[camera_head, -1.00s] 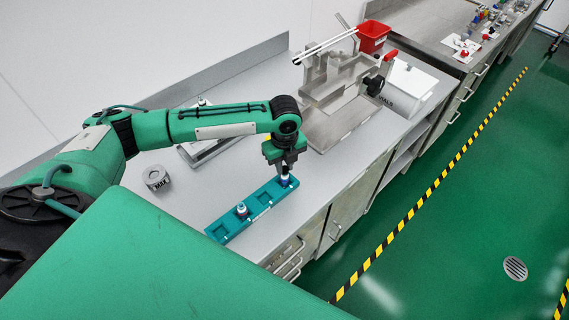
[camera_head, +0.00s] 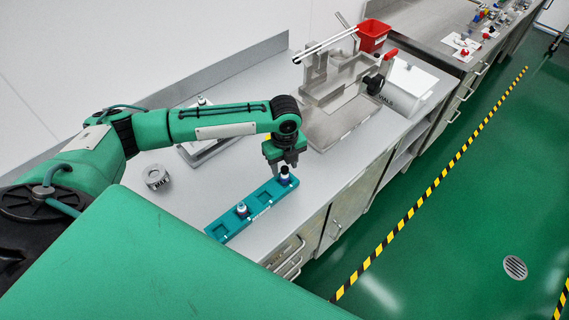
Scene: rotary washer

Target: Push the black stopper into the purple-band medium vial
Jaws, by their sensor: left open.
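A teal rack (camera_head: 262,203) lies on the grey bench. A small vial (camera_head: 284,180) stands upright in its right end, with a dark band low down and a black stopper (camera_head: 284,170) at its top. How deep the stopper sits is too small to tell. Another vial (camera_head: 241,209) with a bluish-purple band stands toward the left end; which one is the medium vial I cannot tell for sure. My left gripper (camera_head: 290,165) is open, pointing down just above and behind the stoppered vial, apparently clear of it. My right gripper is out of view.
A grey ring marked MAX (camera_head: 157,178) sits left of the rack. A metal fixture (camera_head: 335,100) stands behind my gripper, with a red bin (camera_head: 373,37) and white box (camera_head: 408,85) beyond. The bench's front edge runs close by the rack's right end.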

